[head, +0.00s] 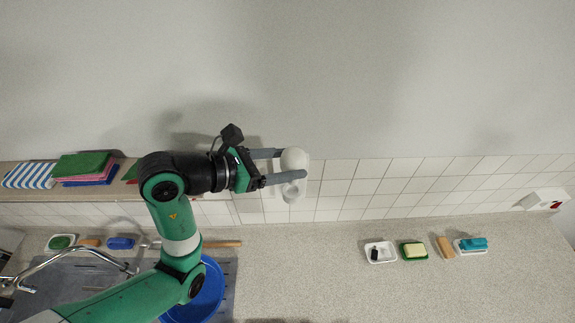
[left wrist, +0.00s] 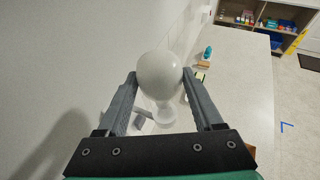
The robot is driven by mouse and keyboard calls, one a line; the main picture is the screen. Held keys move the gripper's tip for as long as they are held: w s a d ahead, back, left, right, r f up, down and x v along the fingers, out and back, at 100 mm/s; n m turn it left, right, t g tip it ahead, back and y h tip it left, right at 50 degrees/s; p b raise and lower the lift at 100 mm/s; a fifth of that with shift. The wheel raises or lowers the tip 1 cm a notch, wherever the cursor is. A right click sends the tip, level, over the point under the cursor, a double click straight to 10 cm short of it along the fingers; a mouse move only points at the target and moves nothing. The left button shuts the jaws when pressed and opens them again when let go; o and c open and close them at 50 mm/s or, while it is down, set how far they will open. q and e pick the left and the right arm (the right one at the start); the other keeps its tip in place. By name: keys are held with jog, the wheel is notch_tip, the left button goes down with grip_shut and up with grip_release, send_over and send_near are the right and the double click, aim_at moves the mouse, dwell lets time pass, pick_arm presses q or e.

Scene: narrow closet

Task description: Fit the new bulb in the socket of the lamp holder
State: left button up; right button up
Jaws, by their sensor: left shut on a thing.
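My left gripper (head: 291,164) is shut on the white round bulb (head: 294,157), with one grey finger on each side of it. In the left wrist view the bulb (left wrist: 159,74) sits between the two fingertips. A white lamp holder (head: 293,191) shows just below the bulb, in front of the tiled wall. In the left wrist view a white round part of the holder (left wrist: 165,114) shows behind the bulb. The bulb hides the socket, so I cannot tell whether the bulb touches it. My right gripper is not in view.
A shelf with folded cloths (head: 82,166) runs along the wall at left. Below are a sink with a tap (head: 75,248) and a blue basin (head: 205,297). Soap dishes (head: 381,252) and a brush (head: 446,246) lie on the right counter. A white wall box (head: 545,200) is far right.

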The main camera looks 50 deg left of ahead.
aim_at(286, 193)
pick_arm(q)
jog(key=shift+r+p, duration=0.1)
jog(key=shift+p, duration=0.2)
jog(key=shift+f, duration=0.2)
jog(key=shift+f+b, duration=0.8)
jog(key=shift+f, duration=0.4)
jog(key=shift+p, duration=0.3)
jog(key=shift+f, duration=0.25)
jog(key=shift+f+b, duration=0.55)
jog(key=shift+f, duration=0.65)
dwell(0.3)
